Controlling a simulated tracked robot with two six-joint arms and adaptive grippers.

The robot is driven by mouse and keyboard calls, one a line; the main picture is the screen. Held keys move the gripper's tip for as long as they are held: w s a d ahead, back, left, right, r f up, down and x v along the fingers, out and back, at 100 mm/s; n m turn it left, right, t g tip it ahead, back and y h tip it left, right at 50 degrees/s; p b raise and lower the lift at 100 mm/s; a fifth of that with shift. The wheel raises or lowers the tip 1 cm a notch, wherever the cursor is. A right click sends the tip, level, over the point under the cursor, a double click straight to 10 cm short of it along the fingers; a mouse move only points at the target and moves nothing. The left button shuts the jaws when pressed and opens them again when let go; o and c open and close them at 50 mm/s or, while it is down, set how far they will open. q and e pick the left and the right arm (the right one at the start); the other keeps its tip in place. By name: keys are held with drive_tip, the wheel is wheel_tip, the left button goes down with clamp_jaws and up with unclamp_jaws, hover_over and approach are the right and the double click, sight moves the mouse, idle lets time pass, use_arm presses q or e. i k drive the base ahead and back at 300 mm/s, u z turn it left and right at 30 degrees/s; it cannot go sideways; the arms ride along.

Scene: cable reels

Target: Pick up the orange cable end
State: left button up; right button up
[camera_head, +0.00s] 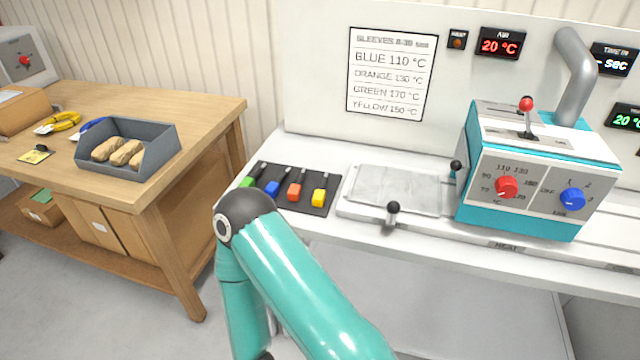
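An orange block with a dark stem (295,192) lies on a dark mat (319,207) on the white bench. It is in a row with a green block (247,182), a blue block (271,188) and a yellow block (319,196). I cannot tell whether the orange block is a cable end, and no other orange cable end shows. A teal arm of mine rises from the bottom, bends at a dark joint just in front of the mat and goes down again. Neither of my grippers is in view.
A heater machine (540,185) with red and blue knobs stands on the bench at right, beside a metal plate (395,188). A wooden table (205,105) at left holds a grey bin (150,165) of tan lumps and yellow pliers (62,121). Grey floor shows between.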

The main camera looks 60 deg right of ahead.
sight(295, 191)
drive_tip(key=u, duration=1.4)
drive_tip(key=i, duration=0.1)
drive_tip(key=z, duration=2.65)
drive_tip(key=k, duration=0.95)
drive_tip(key=z, duration=0.4)
drive_tip(key=i, duration=1.05)
drive_tip(key=u, duration=0.05)
